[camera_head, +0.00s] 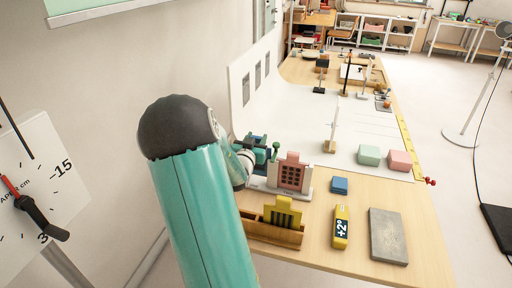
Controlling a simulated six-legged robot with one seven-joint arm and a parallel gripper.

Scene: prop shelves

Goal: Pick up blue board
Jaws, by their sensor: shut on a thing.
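My teal arm with a dark rounded joint reaches across the left middle of the head view. My gripper (264,151) is small and partly hidden behind the arm, at the near left of the white panel on the table. It is shut on a thin blue piece, which seems to be the blue board (275,152). Much of this piece is hidden by green and dark parts around it. It is just behind and left of a pink, windowed board (291,174) in a white stand; contact cannot be told.
On the wooden table (405,235) are a blue block (340,185), a wooden holder (272,232) with a yellow piece, a yellow gauge (341,227), a grey slab (388,236), and green (369,155) and pink blocks (399,160). A dial board (35,190) stands left.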

